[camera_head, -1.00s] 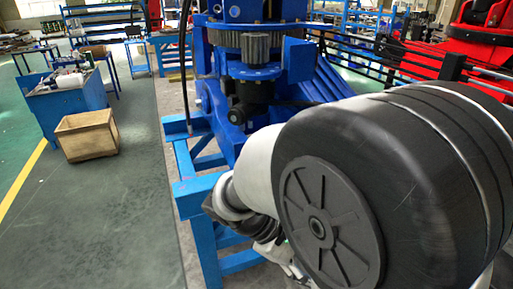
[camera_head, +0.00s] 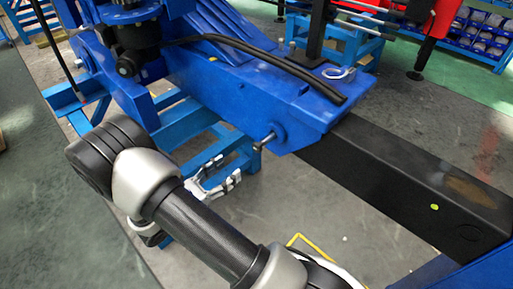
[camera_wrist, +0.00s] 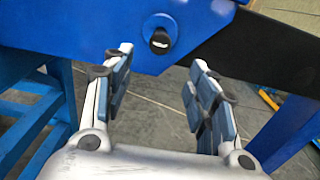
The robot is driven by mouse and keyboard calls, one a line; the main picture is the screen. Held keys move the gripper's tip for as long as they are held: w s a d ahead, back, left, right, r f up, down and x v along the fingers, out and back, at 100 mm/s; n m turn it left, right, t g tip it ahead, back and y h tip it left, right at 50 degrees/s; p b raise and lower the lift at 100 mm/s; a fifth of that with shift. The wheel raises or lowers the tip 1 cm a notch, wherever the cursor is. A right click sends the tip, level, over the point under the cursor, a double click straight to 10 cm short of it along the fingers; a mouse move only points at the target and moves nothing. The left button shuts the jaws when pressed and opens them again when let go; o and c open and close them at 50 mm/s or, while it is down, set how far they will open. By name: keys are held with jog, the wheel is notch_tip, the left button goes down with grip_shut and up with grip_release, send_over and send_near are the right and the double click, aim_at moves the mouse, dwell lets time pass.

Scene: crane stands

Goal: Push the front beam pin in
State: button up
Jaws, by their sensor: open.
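The front beam pin (camera_head: 265,140) sticks out of a round collar in the side of the blue beam (camera_head: 225,95), near its end. In the wrist view the pin (camera_wrist: 160,42) shows almost end-on, dark with a bright spot. My gripper (camera_head: 226,172) is open and empty, below and left of the pin in the head view. In the wrist view the pin lies between and beyond the two fingertips (camera_wrist: 162,60), apart from them. How deep the pin sits cannot be told.
A black beam (camera_head: 400,180) extends from the blue beam's end to the right. Blue stand legs (camera_head: 190,125) are behind my gripper. A black hose (camera_head: 270,62) and a light ring (camera_head: 338,73) lie on the blue beam. The grey floor in front is open.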

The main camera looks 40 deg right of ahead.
aim_at(255, 148)
jog(key=d, duration=0.4)
jog(key=d+b, duration=0.1)
jog(key=d, duration=0.4)
jog(key=w+d+b, duration=0.1)
jog(key=d, duration=0.4)
grip_shut()
